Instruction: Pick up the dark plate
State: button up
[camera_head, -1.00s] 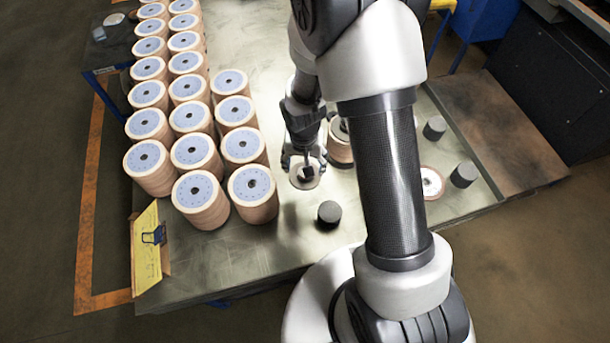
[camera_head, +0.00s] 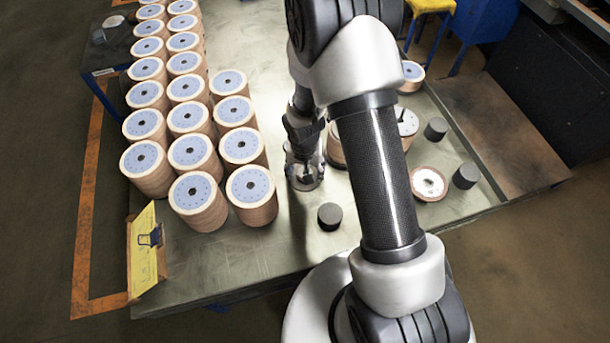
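My gripper (camera_head: 304,170) points down low over the metal table (camera_head: 260,255), right of the stacks of flap discs. Its fingers are small and partly hidden, so I cannot tell whether they are open or shut. A pale round shape with something dark shows at the fingertips; I cannot tell whether it is held. I cannot tell for certain which thing is the dark plate. A short dark cylinder (camera_head: 330,216) stands in front of the gripper, apart from it. Two more dark cylinders, one (camera_head: 436,129) farther back and one (camera_head: 466,175) nearer, stand at the right.
Several tall disc stacks (camera_head: 250,190) fill the table's left side. My arm hides part of the middle. A pale disc (camera_head: 429,183) lies right of my arm. A yellow sign (camera_head: 144,250) stands at the left front corner.

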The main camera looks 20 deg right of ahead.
jog(key=c, duration=1.2)
